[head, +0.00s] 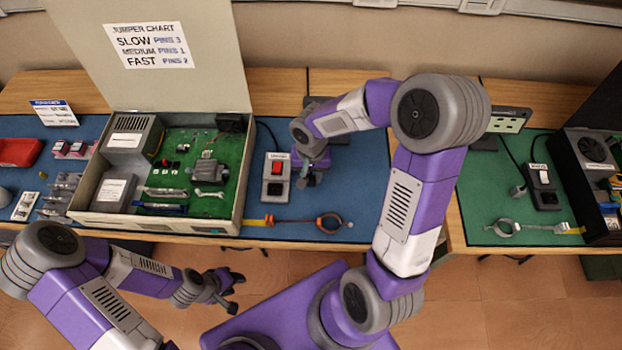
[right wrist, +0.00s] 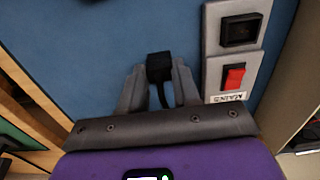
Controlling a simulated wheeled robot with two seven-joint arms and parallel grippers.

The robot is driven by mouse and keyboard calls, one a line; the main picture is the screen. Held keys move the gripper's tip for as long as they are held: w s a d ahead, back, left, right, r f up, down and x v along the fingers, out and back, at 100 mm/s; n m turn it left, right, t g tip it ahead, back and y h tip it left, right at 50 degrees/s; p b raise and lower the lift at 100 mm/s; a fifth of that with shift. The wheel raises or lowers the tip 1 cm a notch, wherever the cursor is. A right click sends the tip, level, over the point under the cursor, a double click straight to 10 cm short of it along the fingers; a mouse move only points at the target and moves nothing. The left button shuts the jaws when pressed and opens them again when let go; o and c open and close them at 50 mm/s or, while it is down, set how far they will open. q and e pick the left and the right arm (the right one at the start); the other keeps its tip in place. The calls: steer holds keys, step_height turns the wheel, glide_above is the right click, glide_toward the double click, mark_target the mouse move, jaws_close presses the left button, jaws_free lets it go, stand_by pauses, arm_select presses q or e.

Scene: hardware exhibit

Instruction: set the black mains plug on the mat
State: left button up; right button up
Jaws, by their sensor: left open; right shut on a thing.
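The black mains plug (right wrist: 159,66) is between the fingertips of my right gripper (right wrist: 160,80) in the right wrist view, with its cord running back between the fingers. My right gripper (head: 306,180) is shut on it over the blue mat (head: 352,180), just right of the grey switch box (head: 275,178). The plug is too hidden to make out in the head view. I cannot tell whether it touches the mat (right wrist: 90,60). My left gripper (head: 230,290) is open and empty, low in front of the table.
The switch box with a red rocker and black socket (right wrist: 240,30) stands close beside the gripper. An open case (head: 245,215) of parts stands to the left. An orange-ended tool (head: 328,224) lies near the front edge. A green mat (head: 475,200) lies to the right.

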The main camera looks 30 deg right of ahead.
mark_target(311, 177)
step_height(311, 177, down, 2)
steer(key=shift+f, duration=0.15)
steer(key=shift+f+b, duration=0.15)
steer(key=shift+b, duration=0.25)
steer(key=o, duration=0.8)
steer(key=shift+r, duration=0.25)
step_height(311, 177, up, 12)
steer(key=p, duration=0.3)
steer(key=shift+p, duration=0.35)
